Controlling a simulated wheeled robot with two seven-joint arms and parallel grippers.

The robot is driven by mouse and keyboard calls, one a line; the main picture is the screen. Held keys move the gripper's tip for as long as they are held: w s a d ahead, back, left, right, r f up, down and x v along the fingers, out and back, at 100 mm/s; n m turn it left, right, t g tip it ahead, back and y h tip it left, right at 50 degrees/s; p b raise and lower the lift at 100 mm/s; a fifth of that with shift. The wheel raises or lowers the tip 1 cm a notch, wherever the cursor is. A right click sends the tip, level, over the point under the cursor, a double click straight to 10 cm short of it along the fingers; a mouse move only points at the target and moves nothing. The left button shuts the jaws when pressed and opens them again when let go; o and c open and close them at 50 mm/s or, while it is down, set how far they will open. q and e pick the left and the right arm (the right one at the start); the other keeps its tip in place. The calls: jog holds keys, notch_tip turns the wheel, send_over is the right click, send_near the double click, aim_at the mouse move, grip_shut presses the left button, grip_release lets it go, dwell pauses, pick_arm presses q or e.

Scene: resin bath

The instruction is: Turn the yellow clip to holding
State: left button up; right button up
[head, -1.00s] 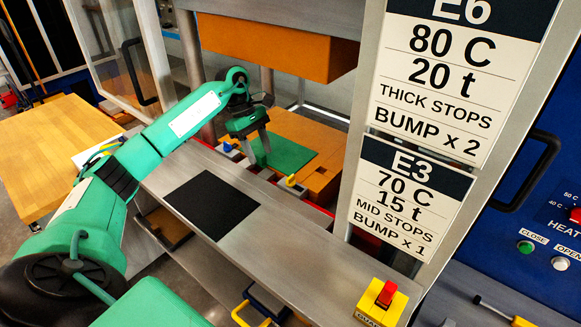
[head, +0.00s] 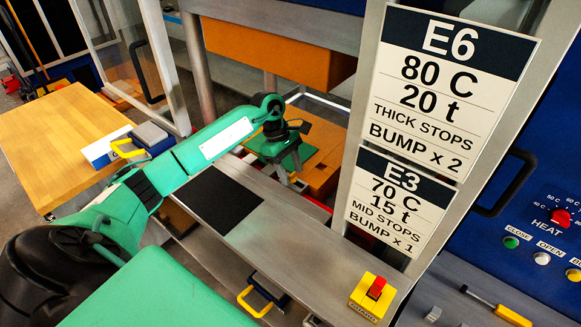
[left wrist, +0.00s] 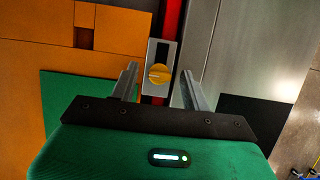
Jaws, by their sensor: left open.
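The yellow clip (left wrist: 158,77) shows in the left wrist view as a round yellow knob on a silver plate with a dark slot. A pale bar lies roughly crosswise on the knob. My left gripper (left wrist: 160,72) is open, with one finger on each side of the clip; I cannot tell whether they touch it. In the head view my left gripper (head: 291,176) points down at the press bed's near edge, and the clip is hidden or too small to make out there. My right gripper is not in view.
An orange block (head: 322,165) and green sheet (left wrist: 60,105) lie by the clip. A large orange block (head: 270,48) hangs above. A grey ledge with a black mat (head: 215,199) is in front. A sign post with two cards (head: 440,90) stands to the right.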

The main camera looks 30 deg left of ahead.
pick_arm(q)
jog(key=c, duration=1)
